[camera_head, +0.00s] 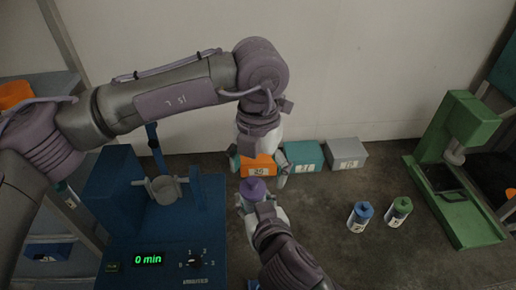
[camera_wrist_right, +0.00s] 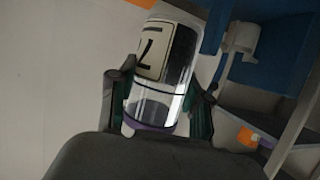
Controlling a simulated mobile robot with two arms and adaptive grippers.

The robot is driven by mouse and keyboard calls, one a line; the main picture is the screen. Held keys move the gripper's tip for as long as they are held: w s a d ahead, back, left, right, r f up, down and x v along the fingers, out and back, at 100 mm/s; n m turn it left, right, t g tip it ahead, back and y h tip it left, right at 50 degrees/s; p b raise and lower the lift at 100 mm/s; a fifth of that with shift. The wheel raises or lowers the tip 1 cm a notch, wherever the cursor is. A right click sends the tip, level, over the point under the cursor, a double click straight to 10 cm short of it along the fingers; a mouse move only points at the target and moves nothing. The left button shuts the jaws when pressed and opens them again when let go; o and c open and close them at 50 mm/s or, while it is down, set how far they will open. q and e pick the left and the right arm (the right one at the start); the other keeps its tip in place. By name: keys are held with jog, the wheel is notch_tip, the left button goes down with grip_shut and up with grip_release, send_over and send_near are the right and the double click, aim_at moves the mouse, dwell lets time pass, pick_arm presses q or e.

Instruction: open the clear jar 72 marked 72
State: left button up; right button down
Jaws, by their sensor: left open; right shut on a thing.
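The clear jar with a purple lid (camera_head: 253,188) is held by my right gripper (camera_head: 256,206), which is shut on it. In the right wrist view the clear jar (camera_wrist_right: 160,75) sits between the two fingers of the right gripper (camera_wrist_right: 158,100). It has a pale label with a dark digit, only partly readable, and a purple band at its lower end in that picture. My left gripper (camera_head: 260,165) is open, pointing down just above the purple lid. Its fingers are apart; whether they touch the lid cannot be told.
Orange (camera_head: 259,166), teal (camera_head: 305,155) and grey (camera_head: 346,154) boxes stand along the wall. Jars with blue (camera_head: 361,216) and green (camera_head: 398,211) lids stand to the right. A blue shaker (camera_head: 158,235) is at left, a green press (camera_head: 460,165) at right.

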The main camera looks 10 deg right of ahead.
aim_at(260, 188)
pick_arm(q)
jog(key=shift+f, duration=1.55)
jog(key=c, duration=1.6)
jog(key=shift+s+d+f, duration=0.1)
jog(key=shift+s, duration=0.05)
grip_shut()
jog(key=shift+s, duration=0.1)
jog(key=shift+r, duration=0.5)
